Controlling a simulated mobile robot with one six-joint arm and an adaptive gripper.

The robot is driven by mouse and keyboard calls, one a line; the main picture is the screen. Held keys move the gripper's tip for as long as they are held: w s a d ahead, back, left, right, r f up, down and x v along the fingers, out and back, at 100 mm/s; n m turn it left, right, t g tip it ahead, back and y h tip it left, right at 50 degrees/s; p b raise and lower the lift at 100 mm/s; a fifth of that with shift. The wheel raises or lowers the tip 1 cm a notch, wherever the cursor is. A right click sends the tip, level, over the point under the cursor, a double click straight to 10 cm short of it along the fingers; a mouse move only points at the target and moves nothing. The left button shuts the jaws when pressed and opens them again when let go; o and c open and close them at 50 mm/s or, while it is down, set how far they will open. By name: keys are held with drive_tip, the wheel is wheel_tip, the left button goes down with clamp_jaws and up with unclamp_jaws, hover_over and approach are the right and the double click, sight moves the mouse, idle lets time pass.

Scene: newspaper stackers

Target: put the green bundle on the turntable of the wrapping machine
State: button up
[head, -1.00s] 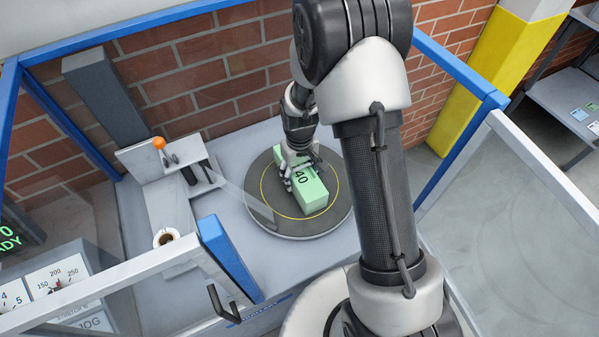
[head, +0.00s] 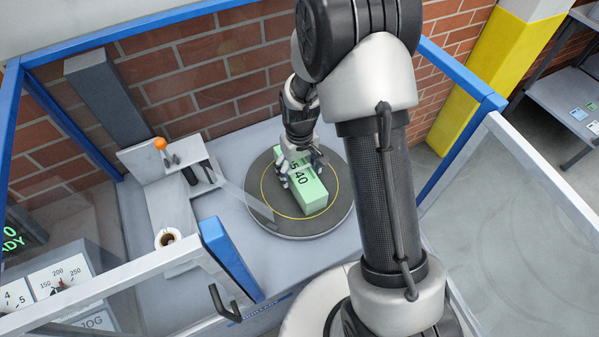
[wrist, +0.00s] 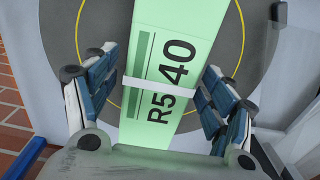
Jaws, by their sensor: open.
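The green bundle (head: 311,194) lies on the round dark turntable (head: 262,214) of the wrapping machine, across its yellow ring. In the wrist view the bundle (wrist: 180,62) shows a white band and the print "R5 40", with the turntable (wrist: 228,20) beneath it. My gripper (head: 303,172) is over the far half of the bundle, fingers down on either side. In the wrist view the fingers of my gripper (wrist: 158,100) are spread, with a gap between each finger and the bundle.
A bracket with an orange knob (head: 160,143) and a cup (head: 167,238) stand left of the turntable. A blue frame (head: 465,75) with clear panels surrounds the machine. A brick wall (head: 220,75) is behind. A shelf (head: 560,100) is at the far right.

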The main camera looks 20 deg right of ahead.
wheel_tip(320, 180, up, 10)
drive_tip(key=shift+r+p, duration=0.1)
drive_tip(key=shift+p, duration=1.1)
wheel_tip(320, 180, up, 8)
drive_tip(key=f+t, duration=0.1)
hover_over(300, 170)
drive_tip(key=s, duration=0.2)
drive_tip(key=s+r+m+t, duration=0.1)
drive_tip(key=s+r, duration=0.6)
drive_tip(key=r, duration=0.2)
drive_tip(key=s+r+m+t, duration=0.1)
drive_tip(key=s+r, duration=0.4)
drive_tip(key=s, duration=0.9)
drive_tip(key=shift+r+t, duration=0.35)
drive_tip(key=shift+t, duration=0.45)
drive_tip(key=shift+w, duration=0.1)
drive_tip(key=shift+f, duration=0.15)
